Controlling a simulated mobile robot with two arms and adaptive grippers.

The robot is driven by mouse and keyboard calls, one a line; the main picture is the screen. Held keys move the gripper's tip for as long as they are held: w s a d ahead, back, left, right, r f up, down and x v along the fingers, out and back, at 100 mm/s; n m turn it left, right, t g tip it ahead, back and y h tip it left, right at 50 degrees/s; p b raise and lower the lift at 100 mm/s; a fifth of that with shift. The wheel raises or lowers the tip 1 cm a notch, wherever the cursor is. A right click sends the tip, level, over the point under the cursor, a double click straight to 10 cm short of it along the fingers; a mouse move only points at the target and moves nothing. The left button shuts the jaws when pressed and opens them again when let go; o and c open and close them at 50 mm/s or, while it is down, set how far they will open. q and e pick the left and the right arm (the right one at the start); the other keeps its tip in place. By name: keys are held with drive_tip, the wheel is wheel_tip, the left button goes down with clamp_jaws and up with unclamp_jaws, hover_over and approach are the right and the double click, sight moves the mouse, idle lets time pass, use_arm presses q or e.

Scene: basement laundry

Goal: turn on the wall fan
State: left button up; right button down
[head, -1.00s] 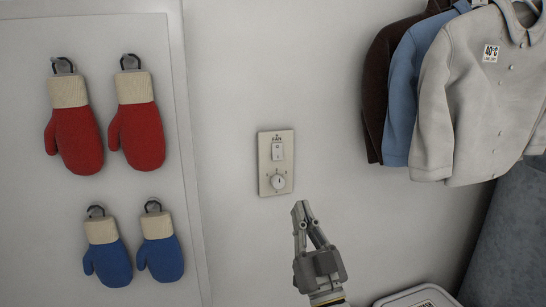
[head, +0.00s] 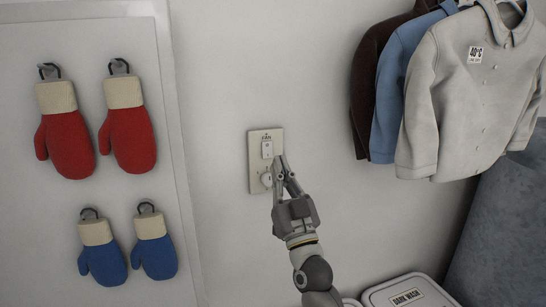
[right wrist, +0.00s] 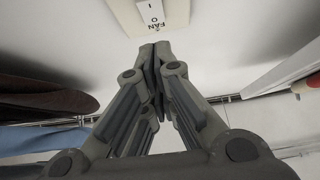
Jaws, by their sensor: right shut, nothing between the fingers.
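The fan's wall plate (head: 254,177) is cream, upright on the white wall, with the word FAN at its top. The fan itself and my left gripper are not in view.
Red mittens (head: 128,138) and blue mittens (head: 154,255) hang on a white panel at left. Shirts (head: 465,95) hang at right. A lidded bin marked DARK WASH (head: 420,287) stands low at right. The wall around the plate is clear.

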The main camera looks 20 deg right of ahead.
sight(267, 144)
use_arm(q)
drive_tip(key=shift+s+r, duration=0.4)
use_arm(e)
drive_tip(key=shift+w+a, duration=0.1)
drive_tip(key=shift+w, duration=2.15)
